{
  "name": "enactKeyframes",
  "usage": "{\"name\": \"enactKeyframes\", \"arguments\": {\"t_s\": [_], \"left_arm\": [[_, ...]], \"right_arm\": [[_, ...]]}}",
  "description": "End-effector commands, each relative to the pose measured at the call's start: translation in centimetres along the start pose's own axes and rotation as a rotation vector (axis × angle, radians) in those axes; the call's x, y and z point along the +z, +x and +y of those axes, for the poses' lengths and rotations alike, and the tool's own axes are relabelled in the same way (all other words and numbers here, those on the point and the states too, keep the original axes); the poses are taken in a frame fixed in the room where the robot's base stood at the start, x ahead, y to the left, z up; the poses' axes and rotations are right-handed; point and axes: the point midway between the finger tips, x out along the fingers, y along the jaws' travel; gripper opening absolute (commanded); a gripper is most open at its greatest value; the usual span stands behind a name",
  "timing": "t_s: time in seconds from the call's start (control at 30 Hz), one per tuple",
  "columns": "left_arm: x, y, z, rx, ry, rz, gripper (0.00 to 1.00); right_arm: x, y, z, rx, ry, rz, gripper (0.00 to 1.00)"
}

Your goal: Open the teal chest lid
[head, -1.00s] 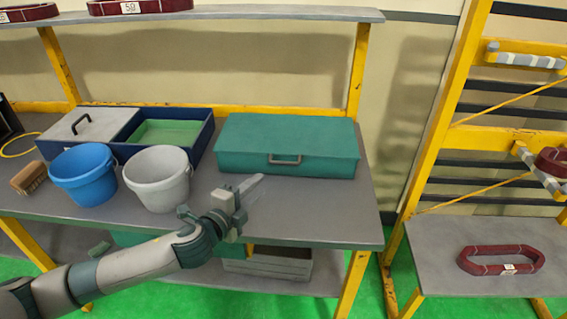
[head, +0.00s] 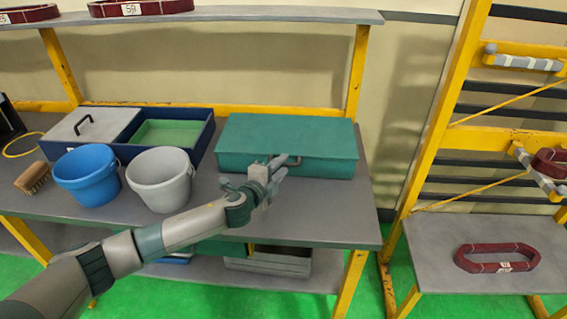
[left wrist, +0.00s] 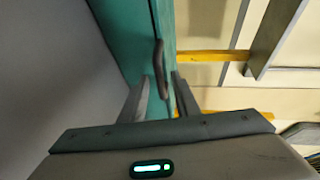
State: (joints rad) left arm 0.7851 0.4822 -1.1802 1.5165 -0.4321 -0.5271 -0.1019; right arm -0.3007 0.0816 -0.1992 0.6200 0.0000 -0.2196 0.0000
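The teal chest (head: 286,136) stands on the grey workbench with its lid closed. Its dark handle is on the front face; it shows in the left wrist view (left wrist: 160,68), and in the head view my gripper partly covers it. My left gripper (head: 287,164) is at the front of the chest, by the handle. In the left wrist view its two fingers (left wrist: 158,86) are apart, one on each side of the handle's near end. I cannot tell whether they touch it. My right gripper is not in view.
A grey bucket (head: 159,182) and a blue bucket (head: 88,178) stand left of the chest, before a dark blue tray box (head: 199,143). A brush (head: 32,178) lies farther left. A shelf (head: 260,14) runs above. The bench right of the gripper is clear.

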Motion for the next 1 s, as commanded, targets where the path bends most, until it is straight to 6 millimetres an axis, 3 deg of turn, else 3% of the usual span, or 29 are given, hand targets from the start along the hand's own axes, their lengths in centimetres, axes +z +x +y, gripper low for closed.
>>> {"name": "enactKeyframes", "arguments": {"t_s": [0.2,0.57,0.6,0.7,1.0], "left_arm": [[0.0,1.5,0.0,0.0,-0.001,-0.001,0.28],[0.0,1.8,0.0,0.0,0.0,0.0,0.28],[0.0,1.8,0.0,0.0,0.0,0.0,0.26],[0.0,1.8,0.0,0.0,0.0,0.0,0.02],[0.0,1.7,-0.2,0.0,-0.001,0.0,0.0]], "right_arm": [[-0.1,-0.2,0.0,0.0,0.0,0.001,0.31],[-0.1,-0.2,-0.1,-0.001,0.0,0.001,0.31],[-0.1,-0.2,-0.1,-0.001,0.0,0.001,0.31],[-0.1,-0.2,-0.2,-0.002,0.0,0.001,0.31],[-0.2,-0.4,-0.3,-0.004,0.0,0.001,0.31]]}}
